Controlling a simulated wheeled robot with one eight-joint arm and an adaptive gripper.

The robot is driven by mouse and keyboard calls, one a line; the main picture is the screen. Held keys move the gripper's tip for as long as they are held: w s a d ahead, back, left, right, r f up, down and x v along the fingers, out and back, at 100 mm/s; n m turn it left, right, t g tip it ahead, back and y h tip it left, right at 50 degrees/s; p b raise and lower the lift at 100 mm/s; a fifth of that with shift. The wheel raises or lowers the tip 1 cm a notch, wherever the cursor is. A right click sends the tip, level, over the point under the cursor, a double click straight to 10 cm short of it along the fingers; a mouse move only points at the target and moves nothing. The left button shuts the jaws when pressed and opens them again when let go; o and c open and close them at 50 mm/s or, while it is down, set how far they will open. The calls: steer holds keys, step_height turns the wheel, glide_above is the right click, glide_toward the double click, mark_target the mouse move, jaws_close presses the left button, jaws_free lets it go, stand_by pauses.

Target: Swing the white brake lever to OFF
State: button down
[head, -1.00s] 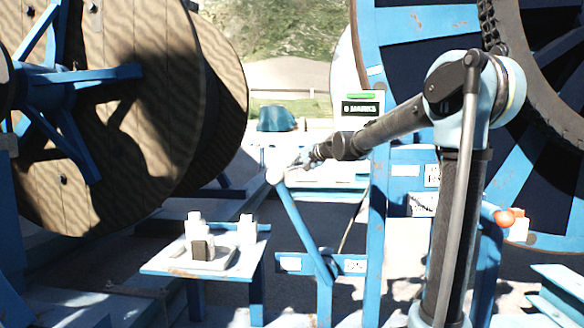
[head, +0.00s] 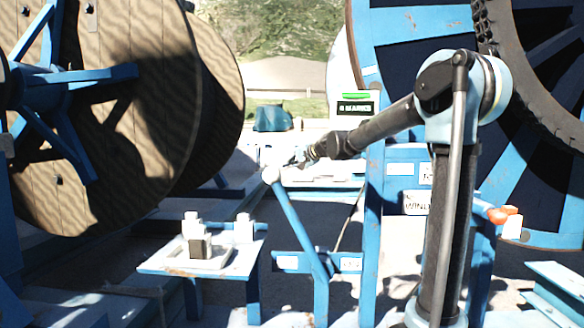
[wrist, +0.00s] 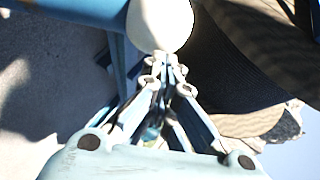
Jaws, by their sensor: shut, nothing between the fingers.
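The brake lever is a blue bar (head: 297,222) with a white round knob (head: 271,175) on top. It leans to the left, with its lower end at a blue crossbar (head: 314,262) that carries two small white labels, too small to read. My gripper (head: 285,164) is shut and empty, close beside the knob on its right in the head view. In the wrist view the closed fingertips (wrist: 165,62) are right at the white knob (wrist: 160,22), seemingly touching or nearly so. The exact contact cannot be told.
A blue-legged side table (head: 165,267) with a tray and white and dark blocks stands left of the lever. A large wooden reel (head: 115,130) fills the left. A blue post (head: 373,230) stands right of the lever, with a big blue wheel (head: 405,20) behind my arm.

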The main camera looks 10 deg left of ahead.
steer(key=s+d+r, duration=0.4)
steer(key=d+r, duration=0.3)
steer(key=d, duration=0.2)
steer(key=shift+d+r, duration=0.3)
steer(key=shift+r, duration=0.05)
steer(key=shift+s, duration=0.1)
steer(key=s+d+f+n+g+h, duration=0.1)
steer(key=s+d+f+h, duration=0.2)
steer(key=s+d+f, duration=0.6)
steer(key=s+d+f+n+g+h, duration=0.1)
steer(key=s+d+f+h, duration=0.3)
steer(key=s+d+f, duration=0.6)
steer(key=s+d+f+n+g+h, duration=0.1)
steer(key=s+d+f+g+h, duration=0.2)
steer(key=s+d+f, duration=0.6)
steer(key=s+f+h, duration=0.1)
steer(key=s+f, duration=0.8)
steer(key=f, duration=0.5)
steer(key=shift+s+d+n, duration=0.3)
